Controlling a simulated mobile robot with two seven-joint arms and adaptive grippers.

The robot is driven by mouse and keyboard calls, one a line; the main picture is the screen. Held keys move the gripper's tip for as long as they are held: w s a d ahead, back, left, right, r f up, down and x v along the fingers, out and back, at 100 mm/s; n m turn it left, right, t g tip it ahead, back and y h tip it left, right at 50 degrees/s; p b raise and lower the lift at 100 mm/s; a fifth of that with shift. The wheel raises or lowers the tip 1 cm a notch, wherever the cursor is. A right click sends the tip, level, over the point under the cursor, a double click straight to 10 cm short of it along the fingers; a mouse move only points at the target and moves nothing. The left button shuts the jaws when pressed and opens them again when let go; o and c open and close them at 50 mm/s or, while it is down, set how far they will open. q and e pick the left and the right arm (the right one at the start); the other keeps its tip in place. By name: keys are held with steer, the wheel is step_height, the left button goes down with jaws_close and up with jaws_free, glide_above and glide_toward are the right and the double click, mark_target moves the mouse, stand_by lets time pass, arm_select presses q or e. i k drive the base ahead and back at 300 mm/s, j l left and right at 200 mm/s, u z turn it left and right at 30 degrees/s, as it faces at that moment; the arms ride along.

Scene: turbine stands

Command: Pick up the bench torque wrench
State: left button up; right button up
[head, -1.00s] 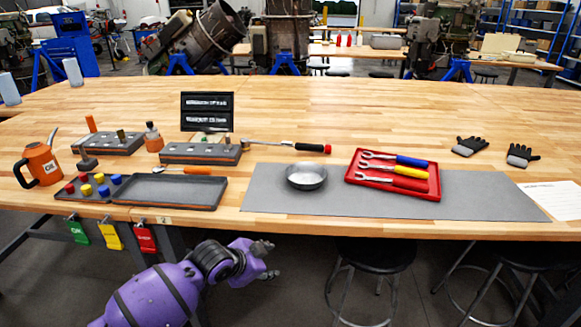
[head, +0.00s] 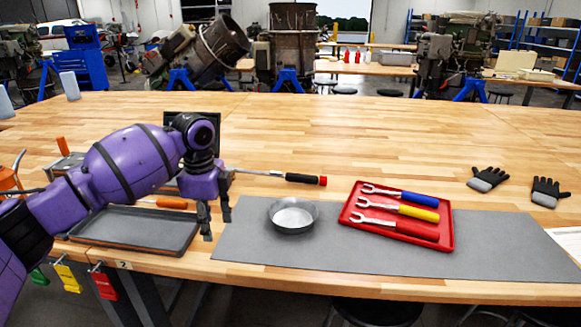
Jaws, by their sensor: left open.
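The bench torque wrench (head: 300,178) lies on the wooden bench behind the grey mat, with a silver shaft, black grip and red end. Its left end is hidden behind my left gripper. My left gripper (head: 215,222) is open and empty, fingers pointing down, in front of the wrench's left part and near the mat's left edge. The fingers appear apart from the wrench. My right gripper is not in view.
A metal bowl (head: 293,215) sits on the grey mat (head: 350,258). A red tray (head: 447,232) holds three wrenches with blue, yellow and red handles. A dark tray (head: 181,247) lies below my arm. Gloves (head: 488,179) lie at right. The bench's back is clear.

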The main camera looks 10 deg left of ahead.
mark_target(289, 176)
steer(key=i+l, duration=0.25)
steer(key=i, duration=0.2)
steer(key=i+l, duration=0.25)
steer(key=i, duration=0.2)
steer(key=i+l, duration=0.2)
steer(key=i, duration=0.25)
